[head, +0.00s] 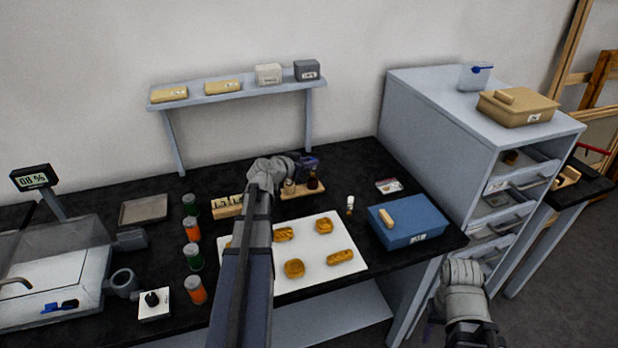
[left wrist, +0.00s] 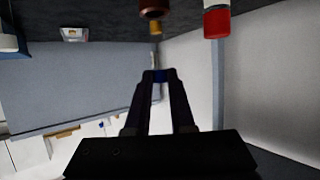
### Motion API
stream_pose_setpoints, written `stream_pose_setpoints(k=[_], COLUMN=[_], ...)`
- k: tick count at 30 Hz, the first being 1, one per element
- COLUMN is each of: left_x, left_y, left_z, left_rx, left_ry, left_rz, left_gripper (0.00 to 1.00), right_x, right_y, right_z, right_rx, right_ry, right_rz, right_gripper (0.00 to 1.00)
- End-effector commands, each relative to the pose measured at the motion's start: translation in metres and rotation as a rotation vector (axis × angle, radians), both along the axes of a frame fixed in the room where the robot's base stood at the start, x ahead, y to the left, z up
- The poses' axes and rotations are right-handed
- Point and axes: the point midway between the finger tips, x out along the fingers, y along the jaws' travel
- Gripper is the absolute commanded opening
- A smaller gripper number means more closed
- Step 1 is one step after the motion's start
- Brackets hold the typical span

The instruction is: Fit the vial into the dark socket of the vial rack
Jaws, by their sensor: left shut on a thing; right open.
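The vial rack (head: 303,192) is a small wooden block at the back middle of the black table, behind the white tray. A pale vial (head: 289,187) and a dark brown bottle (head: 313,181) stand at it. My left gripper (head: 306,166) is just above and behind the rack, shut on what seems to be the vial, mostly hidden by the fingers. In the left wrist view the fingertips (left wrist: 156,75) are close together; a brown bottle (left wrist: 154,8) and a red-and-white vial (left wrist: 217,22) show at the top. The dark socket cannot be made out. My right gripper (head: 465,272) is open and empty, right of the table.
A small white-capped vial (head: 350,204) stands right of the rack, near a blue box (head: 408,220). A white tray (head: 300,275) with golden pieces lies in front. Several coloured cans (head: 192,230) line the left. A shelf (head: 235,93) stands behind.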

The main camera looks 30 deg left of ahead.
Motion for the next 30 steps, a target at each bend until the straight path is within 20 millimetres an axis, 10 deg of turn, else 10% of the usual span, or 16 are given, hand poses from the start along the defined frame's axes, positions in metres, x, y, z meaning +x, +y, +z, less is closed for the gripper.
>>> stream_pose_setpoints(k=[26,27,30], left_x=[0.000,0.000,0.000], left_y=[0.000,0.000,0.000], left_z=[-0.041,-0.039,-0.039], left_rx=[0.000,0.000,0.000], left_ry=[0.000,0.000,0.000], left_rz=[0.000,0.000,0.000], left_gripper=[0.00,0.26,0.38], right_x=[0.000,0.000,0.000], right_y=[0.000,0.000,0.000], right_z=[-0.041,-0.039,-0.039], right_rx=[0.000,0.000,0.000], right_ry=[0.000,0.000,0.000], right_rz=[0.000,0.000,0.000], right_gripper=[0.50,0.50,0.50])
